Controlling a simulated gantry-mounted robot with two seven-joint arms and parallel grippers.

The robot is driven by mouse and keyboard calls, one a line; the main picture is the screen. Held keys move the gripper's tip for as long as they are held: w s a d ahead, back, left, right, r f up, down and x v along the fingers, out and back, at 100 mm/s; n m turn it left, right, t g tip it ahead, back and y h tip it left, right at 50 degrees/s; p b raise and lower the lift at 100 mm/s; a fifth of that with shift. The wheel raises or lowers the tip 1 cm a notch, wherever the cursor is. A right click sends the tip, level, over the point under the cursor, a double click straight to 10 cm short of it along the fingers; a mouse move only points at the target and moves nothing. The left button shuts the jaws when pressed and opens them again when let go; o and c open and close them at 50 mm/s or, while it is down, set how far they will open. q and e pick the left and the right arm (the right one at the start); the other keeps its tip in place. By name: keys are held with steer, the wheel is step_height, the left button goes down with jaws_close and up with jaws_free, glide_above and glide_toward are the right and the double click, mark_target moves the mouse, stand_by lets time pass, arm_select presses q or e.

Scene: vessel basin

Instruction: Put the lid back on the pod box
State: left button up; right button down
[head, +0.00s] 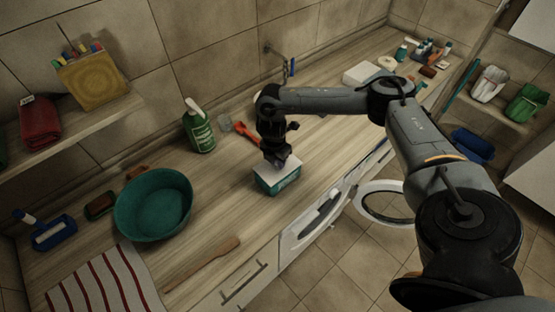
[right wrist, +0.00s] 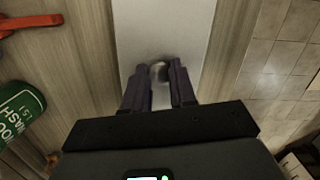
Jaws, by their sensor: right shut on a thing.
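The pod box (head: 279,184) is a teal box near the counter's front edge, in the middle of the head view. Its white lid (head: 290,168) is at the top of the box; I cannot tell whether it is fully seated or slightly above the rim. My right gripper (head: 279,161) is over the box, pointing down. In the right wrist view, the right gripper (right wrist: 159,78) has its fingers on either side of a small round knob (right wrist: 159,69) on the pale lid (right wrist: 165,28). It is shut on this knob. The box body is hidden beneath the lid there. My left gripper is not in view.
A green wash bottle (head: 199,130), a glass (head: 225,123) and a red tool (head: 246,133) stand or lie behind the box. A teal basin (head: 153,206) and a wooden spatula (head: 203,264) are to the left. An open round washer door (head: 392,202) is below right.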

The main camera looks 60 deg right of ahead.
steer(key=c, duration=0.8)
jaws_free()
steer(key=shift+c, duration=0.2)
steer(key=shift+o, duration=0.3)
steer(key=o, duration=0.4)
steer(key=shift+r, duration=0.15)
step_height(320, 180, up, 4)
steer(key=p, duration=0.4)
steer(key=shift+r+p, duration=0.1)
steer(key=shift+p, duration=0.25)
steer(key=shift+r+p, duration=1.25)
